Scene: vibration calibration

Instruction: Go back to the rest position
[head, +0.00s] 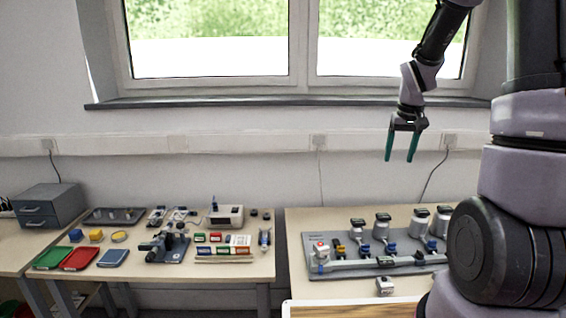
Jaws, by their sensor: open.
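My gripper (403,146) hangs from my arm at the upper right of the head view, fingers pointing down. Its two green fingers are apart with nothing between them. It is in the air in front of the wall, below the window sill, and appears well above the right table (297,225). My arm links fill the right edge and hide part of that table.
A grey board (340,268) with several valve-like devices lies on the right table. A gap separates the tables.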

